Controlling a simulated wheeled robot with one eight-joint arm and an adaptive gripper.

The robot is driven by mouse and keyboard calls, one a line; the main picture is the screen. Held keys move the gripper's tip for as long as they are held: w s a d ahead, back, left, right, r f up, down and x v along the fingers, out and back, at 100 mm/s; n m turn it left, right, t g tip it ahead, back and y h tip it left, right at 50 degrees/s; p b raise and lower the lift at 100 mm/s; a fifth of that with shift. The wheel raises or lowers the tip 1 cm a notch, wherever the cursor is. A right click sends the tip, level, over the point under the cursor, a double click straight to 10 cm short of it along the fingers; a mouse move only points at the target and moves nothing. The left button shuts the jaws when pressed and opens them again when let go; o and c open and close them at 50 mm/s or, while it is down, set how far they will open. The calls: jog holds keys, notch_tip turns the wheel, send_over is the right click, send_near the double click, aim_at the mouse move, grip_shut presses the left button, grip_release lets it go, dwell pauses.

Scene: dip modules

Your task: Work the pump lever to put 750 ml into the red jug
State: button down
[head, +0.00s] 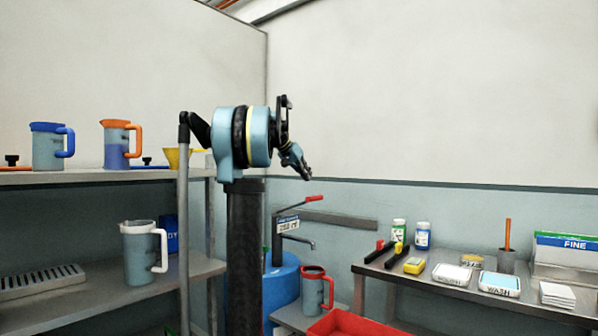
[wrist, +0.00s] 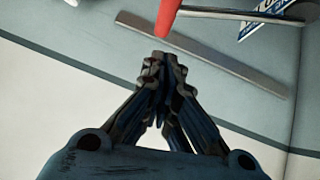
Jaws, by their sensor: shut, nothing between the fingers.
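The red jug (head: 315,290) has a red rim and handle and stands on a low grey stand beside a blue drum (head: 284,287). The pump on the drum has a label reading what looks like 250 ml (head: 288,224) and a spout (head: 300,240) pointing toward the jug. The pump lever (head: 300,205) slants up to the right and ends in a red grip (head: 314,199). The red grip also shows at the top of the wrist view (wrist: 168,14). My gripper (wrist: 164,62) is shut and empty, apart from the grip. The jug's fill level is hard to tell.
A red tray (head: 352,325) lies in front of the jug. A side table (head: 450,275) on the right holds bottles, tools and wash trays. Left shelves hold blue-rimmed (head: 48,147), orange-rimmed (head: 118,145) and white-rimmed jugs (head: 140,255). A grey rail (head: 340,219) runs along the wall.

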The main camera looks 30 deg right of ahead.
jog(key=x, duration=0.3)
jog(key=shift+d, duration=0.1)
jog(key=shift+s+f, duration=0.2)
jog(key=shift+f, duration=0.75)
jog(key=shift+s+f, duration=0.2)
jog(key=shift+f, duration=0.75)
jog(key=shift+f, duration=0.1)
